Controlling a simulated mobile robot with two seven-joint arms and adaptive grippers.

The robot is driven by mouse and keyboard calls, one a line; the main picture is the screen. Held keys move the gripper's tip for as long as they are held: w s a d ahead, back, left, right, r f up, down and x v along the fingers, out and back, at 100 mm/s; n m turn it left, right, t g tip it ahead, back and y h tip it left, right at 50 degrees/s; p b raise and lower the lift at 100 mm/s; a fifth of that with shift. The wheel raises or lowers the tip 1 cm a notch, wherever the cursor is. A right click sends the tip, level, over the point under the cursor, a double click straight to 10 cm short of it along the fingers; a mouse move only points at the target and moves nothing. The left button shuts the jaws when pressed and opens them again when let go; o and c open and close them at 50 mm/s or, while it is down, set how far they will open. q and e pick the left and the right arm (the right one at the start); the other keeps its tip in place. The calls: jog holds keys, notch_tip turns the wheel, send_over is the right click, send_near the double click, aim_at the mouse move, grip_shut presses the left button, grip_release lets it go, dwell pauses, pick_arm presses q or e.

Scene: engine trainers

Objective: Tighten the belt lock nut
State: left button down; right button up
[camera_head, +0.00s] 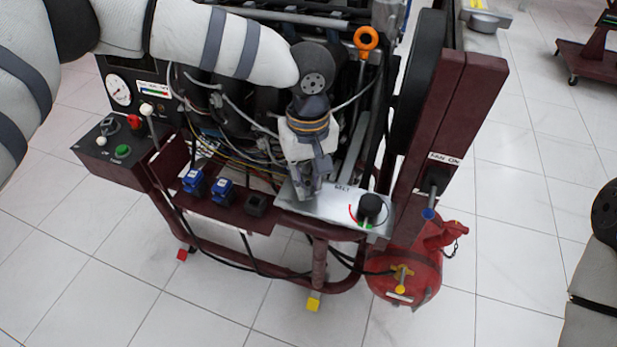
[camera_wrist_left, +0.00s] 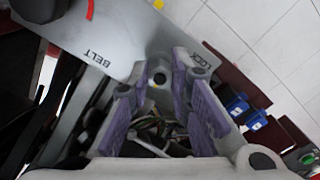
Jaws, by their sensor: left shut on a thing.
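The belt lock nut (camera_wrist_left: 158,74) is a small dark round piece on the grey metal plate marked BELT and LOCK (camera_wrist_left: 118,58). In the left wrist view it shows between the tips of my left gripper (camera_wrist_left: 160,82), whose purple-padded fingers are shut on it. In the head view my left gripper (camera_head: 306,192) points down at the left part of the plate (camera_head: 335,210) and hides the nut. A black knob (camera_head: 371,208) with red and green marks stands at the right of the plate. My right gripper is outside the views; only part of my right arm shows.
The dark red engine stand frame (camera_head: 320,262) surrounds the plate. Blue switches (camera_head: 194,182) sit to the left. An orange ring handle (camera_head: 366,39) rises behind. A tall dark red post (camera_head: 440,125) and a red tank (camera_head: 412,265) stand right. The floor in front is largely clear.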

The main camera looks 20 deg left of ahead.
aim_at(308, 185)
pick_arm(q)
jog(key=shift+m, duration=0.5)
dwell(0.3)
jog(key=c, duration=1.5)
grip_release()
notch_tip(308, 185, up, 12)
